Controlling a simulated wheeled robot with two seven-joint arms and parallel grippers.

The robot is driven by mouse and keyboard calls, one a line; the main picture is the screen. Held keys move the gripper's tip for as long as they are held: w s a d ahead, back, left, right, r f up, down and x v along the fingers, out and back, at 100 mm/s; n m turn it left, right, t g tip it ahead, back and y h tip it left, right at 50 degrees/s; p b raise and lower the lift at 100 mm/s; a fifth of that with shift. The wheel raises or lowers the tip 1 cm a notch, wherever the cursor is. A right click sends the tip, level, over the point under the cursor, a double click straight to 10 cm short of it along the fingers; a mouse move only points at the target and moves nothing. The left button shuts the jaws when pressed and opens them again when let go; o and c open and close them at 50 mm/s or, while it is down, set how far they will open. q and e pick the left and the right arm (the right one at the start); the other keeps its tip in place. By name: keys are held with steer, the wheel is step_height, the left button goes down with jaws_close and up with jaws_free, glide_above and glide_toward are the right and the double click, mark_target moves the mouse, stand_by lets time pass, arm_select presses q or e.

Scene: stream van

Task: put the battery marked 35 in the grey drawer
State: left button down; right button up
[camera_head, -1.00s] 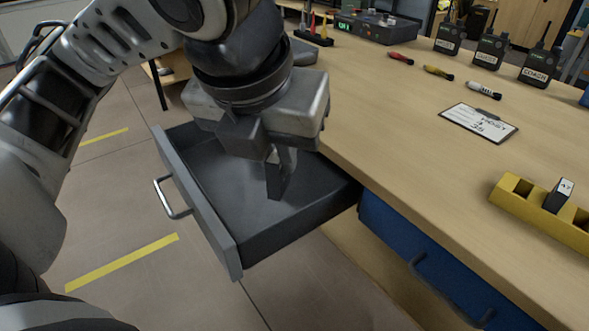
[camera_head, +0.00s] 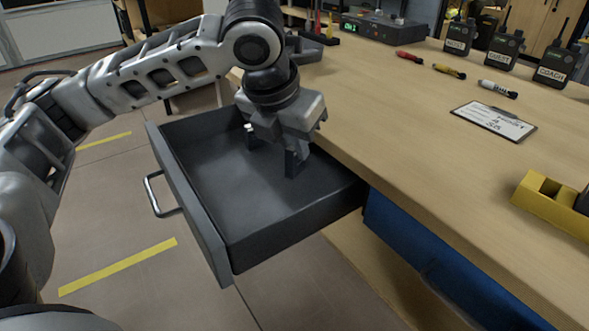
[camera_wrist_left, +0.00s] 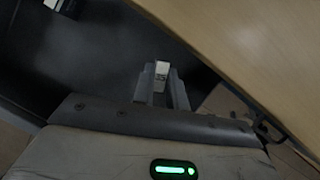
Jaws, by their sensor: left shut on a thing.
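The grey drawer (camera_head: 200,236) is pulled open at the left side of the workbench. My left gripper (camera_head: 296,166) points down into it, near its right side by the bench edge. In the left wrist view the gripper (camera_wrist_left: 161,92) is shut on a dark battery (camera_wrist_left: 161,74) with a white label that seems to read 35. In the head view the fingers mostly hide this battery. Another small piece with a white face (camera_head: 250,137) shows in the far part of the drawer, also at the top of the left wrist view (camera_wrist_left: 60,5). My right gripper is not in view.
The bench top (camera_head: 400,120) edge runs close beside my left gripper. A yellow battery rack (camera_head: 545,205) stands at the right. A blue drawer (camera_head: 420,255) is below the bench top. The drawer's near floor is clear.

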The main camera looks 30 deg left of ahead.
mark_target(295, 162)
arm_select(q)
steer(key=shift+w+a+f, duration=0.15)
steer(key=shift+w+f, duration=0.2)
steer(key=shift+f, duration=0.1)
step_height(295, 162, down, 3)
steer(key=shift+w+a+r+b, duration=0.1)
steer(key=shift+w+r+b, duration=0.05)
steer(key=shift+b, duration=0.7)
steer(key=shift+f, duration=0.35)
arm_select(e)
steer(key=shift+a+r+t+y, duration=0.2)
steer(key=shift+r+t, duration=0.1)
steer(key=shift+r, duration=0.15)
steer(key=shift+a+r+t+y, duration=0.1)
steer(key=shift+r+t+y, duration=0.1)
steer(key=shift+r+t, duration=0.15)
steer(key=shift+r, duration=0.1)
arm_select(q)
steer(key=c, duration=1.4)
jaws_free()
steer(key=shift+f, duration=0.1)
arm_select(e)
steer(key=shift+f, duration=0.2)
